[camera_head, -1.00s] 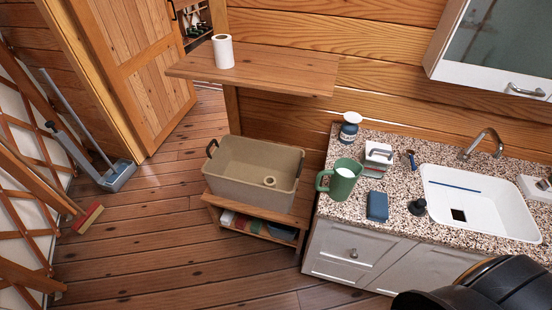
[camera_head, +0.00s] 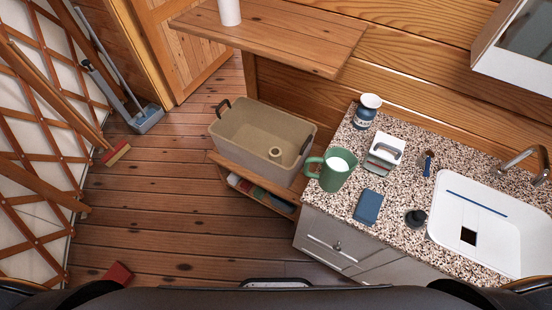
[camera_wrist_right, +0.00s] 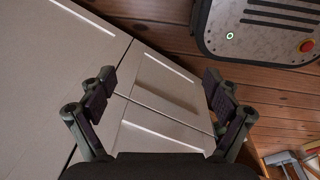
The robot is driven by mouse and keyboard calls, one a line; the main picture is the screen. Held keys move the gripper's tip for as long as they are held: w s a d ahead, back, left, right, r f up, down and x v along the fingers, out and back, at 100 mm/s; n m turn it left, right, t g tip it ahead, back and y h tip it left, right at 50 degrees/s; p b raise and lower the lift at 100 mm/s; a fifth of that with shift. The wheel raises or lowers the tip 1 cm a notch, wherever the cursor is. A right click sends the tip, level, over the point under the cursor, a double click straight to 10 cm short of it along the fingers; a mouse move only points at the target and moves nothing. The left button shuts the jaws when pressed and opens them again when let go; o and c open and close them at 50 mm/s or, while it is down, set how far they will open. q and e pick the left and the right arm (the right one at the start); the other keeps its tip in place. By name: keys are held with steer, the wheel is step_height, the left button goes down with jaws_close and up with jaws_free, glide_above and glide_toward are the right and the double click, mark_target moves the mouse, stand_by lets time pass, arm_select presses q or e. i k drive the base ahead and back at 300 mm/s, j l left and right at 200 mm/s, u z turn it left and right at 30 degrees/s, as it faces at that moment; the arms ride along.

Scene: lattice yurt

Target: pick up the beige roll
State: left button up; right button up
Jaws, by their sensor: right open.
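In the head view, a small beige roll (camera_head: 275,153) lies inside the open beige bin (camera_head: 232,140), on its floor towards the right end. The bin has dark handles and stands on a low wooden shelf bench (camera_head: 228,168). My right gripper (camera_wrist_right: 158,88) shows in the right wrist view with its fingers spread and nothing between them. It faces pale cabinet fronts (camera_wrist_right: 60,60), and the roll is not in that view. My left gripper is not in view.
A wooden shelf (camera_head: 300,40) with a white roll (camera_head: 229,12) overhangs behind the bin.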

mark_target(275, 153)
steer(key=i+j+z, duration=0.15)
steer(key=j, duration=0.2)
steer(key=i+j+z, duration=0.15)
steer(key=j, duration=0.2)
steer(key=j+z, duration=0.15)
steer(key=j, duration=0.2)
steer(key=i+j+z, duration=0.15)
steer(key=j, duration=0.2)
